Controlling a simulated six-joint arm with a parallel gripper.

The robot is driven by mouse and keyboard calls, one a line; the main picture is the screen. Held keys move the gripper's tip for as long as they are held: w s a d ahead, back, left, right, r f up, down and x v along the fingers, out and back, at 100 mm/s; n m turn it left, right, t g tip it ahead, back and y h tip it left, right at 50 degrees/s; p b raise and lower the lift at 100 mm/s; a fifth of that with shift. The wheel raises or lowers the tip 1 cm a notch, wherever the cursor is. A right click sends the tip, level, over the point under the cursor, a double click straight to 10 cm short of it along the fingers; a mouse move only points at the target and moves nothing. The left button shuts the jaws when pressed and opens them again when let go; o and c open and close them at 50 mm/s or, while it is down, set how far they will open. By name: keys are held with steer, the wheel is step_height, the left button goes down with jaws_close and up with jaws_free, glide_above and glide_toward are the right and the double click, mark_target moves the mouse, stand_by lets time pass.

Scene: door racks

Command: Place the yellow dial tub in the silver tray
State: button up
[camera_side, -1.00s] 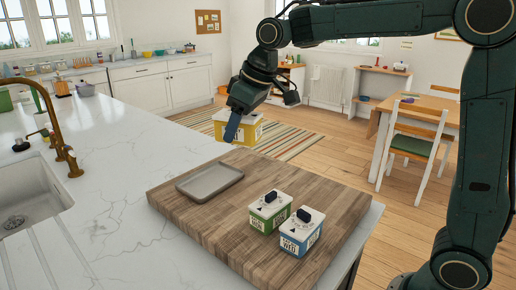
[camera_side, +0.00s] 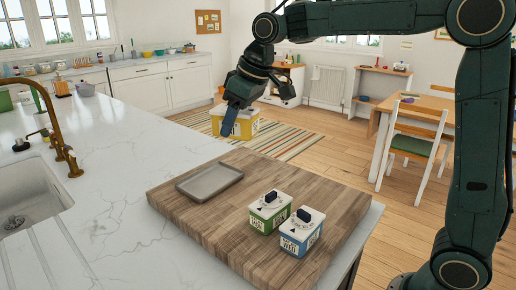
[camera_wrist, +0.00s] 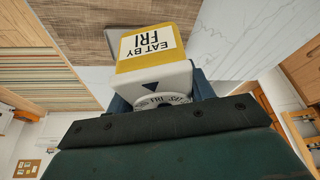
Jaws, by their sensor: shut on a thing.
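The yellow dial tub (camera_side: 243,124) is held in the air by my gripper (camera_side: 230,122), beyond the far edge of the wooden board and above it. In the wrist view the tub (camera_wrist: 148,52) shows a label reading "EAT BY FRI" and a white dial top between my gripper's fingers (camera_wrist: 160,95). My gripper is shut on the tub. The silver tray (camera_side: 211,196) lies empty on the board's far left part. In the wrist view a part of the tray shows behind the tub.
A green dial tub (camera_side: 257,222) and a blue dial tub (camera_side: 287,244) stand side by side on the wooden board (camera_side: 190,229), near its front right. A sink (camera_side: 28,190) with a brass tap (camera_side: 66,150) is at the left. The marble counter between is clear.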

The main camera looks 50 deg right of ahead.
steer(key=w+d+m+h, duration=0.1)
steer(key=w+d+m, duration=0.1)
steer(key=w, duration=1.2)
steer(key=shift+d+r+m, duration=0.25)
steer(key=shift+d+m, duration=0.15)
steer(key=shift+m, duration=0.3)
steer(key=shift+f, duration=0.15)
glide_above(207, 180)
steer(key=s, duration=0.2)
step_height(207, 180, down, 15)
steer(key=shift+w+f, duration=0.15)
steer(key=shift+f, duration=0.05)
steer(key=shift+f, duration=2.15)
steer(key=shift+f, duration=0.15)
steer(key=o, duration=1.3)
steer(key=shift+c, duration=0.2)
